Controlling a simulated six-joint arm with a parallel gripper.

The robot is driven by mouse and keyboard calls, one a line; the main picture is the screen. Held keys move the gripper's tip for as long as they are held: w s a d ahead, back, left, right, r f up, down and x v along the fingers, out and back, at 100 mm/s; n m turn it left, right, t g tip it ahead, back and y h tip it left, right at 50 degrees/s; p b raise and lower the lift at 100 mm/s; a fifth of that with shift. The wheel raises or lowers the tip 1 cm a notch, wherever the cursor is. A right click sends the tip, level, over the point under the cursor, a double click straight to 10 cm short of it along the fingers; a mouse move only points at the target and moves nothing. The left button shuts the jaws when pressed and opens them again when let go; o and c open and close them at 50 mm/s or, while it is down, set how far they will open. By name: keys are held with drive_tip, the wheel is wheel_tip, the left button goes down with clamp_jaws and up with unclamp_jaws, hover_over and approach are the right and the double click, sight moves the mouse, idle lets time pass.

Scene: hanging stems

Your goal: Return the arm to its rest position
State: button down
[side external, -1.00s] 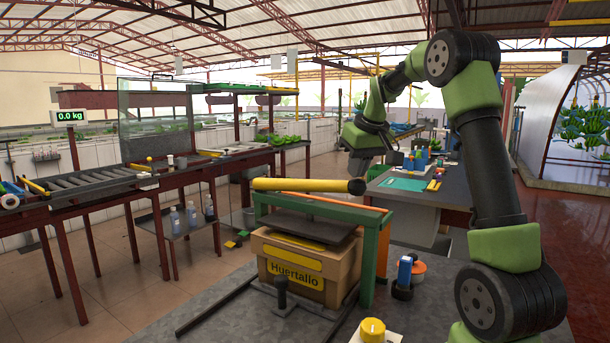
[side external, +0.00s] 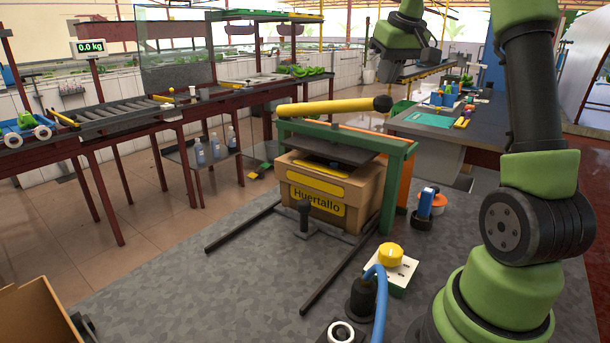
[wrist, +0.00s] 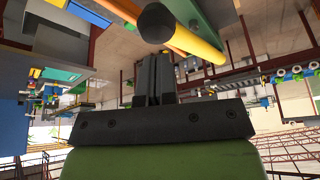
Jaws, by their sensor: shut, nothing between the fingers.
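My gripper (side external: 377,75) is up above and behind the green press frame, at the end of my green and black arm. In the wrist view its two dark fingers (wrist: 155,57) are together with nothing between them. The round black end of the yellow lever (side external: 383,104) is below and close to the gripper in the side view. The same black knob (wrist: 155,22) shows just beyond the fingertips in the wrist view, with a gap that I cannot judge.
A cardboard box (side external: 330,200) marked "Huertallo" sits under the green press frame (side external: 395,190). A yellow knob (side external: 390,255) on a white block and a blue hose (side external: 380,300) are near my base. A grey workbench (side external: 480,150) stands behind.

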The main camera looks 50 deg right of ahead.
drive_tip(key=s+a+r+n+t+y, duration=0.1)
drive_tip(key=s+a+r+t, duration=0.1)
drive_tip(key=a, duration=1.5)
drive_tip(key=s+a+f+n+t+y, duration=0.1)
drive_tip(key=s+a+f+y, duration=0.2)
drive_tip(key=s+a, duration=0.7)
wheel_tip(320, 180, down, 2)
drive_tip(key=shift+s+a+f, duration=0.2)
drive_tip(key=shift+s+a, duration=0.05)
drive_tip(key=shift+a, duration=0.8)
